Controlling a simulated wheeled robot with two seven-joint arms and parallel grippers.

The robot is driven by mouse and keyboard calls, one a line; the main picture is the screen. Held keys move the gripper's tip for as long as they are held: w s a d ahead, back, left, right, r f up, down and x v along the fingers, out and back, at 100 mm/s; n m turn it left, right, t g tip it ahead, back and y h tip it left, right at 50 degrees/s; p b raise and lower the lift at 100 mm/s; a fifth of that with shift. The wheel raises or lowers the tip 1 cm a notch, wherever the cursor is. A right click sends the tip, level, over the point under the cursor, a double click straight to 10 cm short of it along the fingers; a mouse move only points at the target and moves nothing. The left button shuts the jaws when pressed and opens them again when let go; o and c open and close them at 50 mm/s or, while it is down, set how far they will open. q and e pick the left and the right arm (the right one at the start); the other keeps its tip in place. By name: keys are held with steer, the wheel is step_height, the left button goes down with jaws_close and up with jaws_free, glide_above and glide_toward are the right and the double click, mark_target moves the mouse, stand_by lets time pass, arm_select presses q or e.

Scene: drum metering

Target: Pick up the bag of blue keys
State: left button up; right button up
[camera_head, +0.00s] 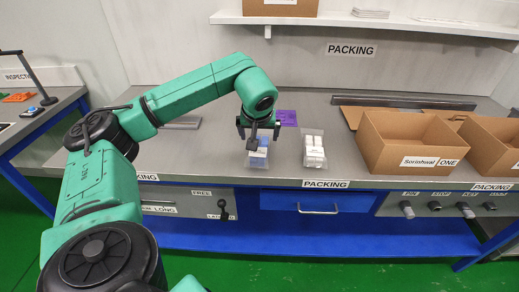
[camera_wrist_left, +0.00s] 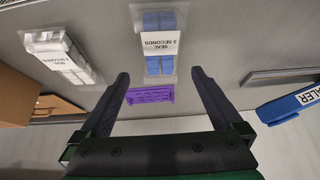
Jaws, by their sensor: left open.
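The bag of blue keys (camera_head: 259,154) lies on the grey packing table (camera_head: 220,155) near its front edge. It is a clear bag with blue pieces and a white label. In the left wrist view the bag (camera_wrist_left: 158,45) is ahead of the fingers, centred between them, and its label reads "SEAL 3 SECONDS" upside down. My left gripper (camera_head: 258,143) is open, pointing down over the bag, and partly hides it in the head view. The fingers (camera_wrist_left: 163,88) show empty and apart in the left wrist view. My right gripper is in neither view.
A bag of white pieces (camera_head: 314,151) lies to the right. A purple card (camera_head: 287,117) lies behind the blue bag. An open cardboard box (camera_head: 408,145) stands further right, with another beside it. A blue sealer (camera_wrist_left: 290,103) shows at the right in the wrist view.

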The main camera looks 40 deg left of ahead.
mark_target(260, 146)
arm_select(q)
steer(key=p+x, duration=0.1)
steer(key=x, duration=0.8)
steer(key=shift+s+p, duration=0.15)
steer(key=shift+p, duration=0.15)
steer(key=shift+f, duration=0.3)
steer(key=c, duration=0.7)
steer(key=shift+a+r, duration=0.1)
steer(key=c, duration=0.6)
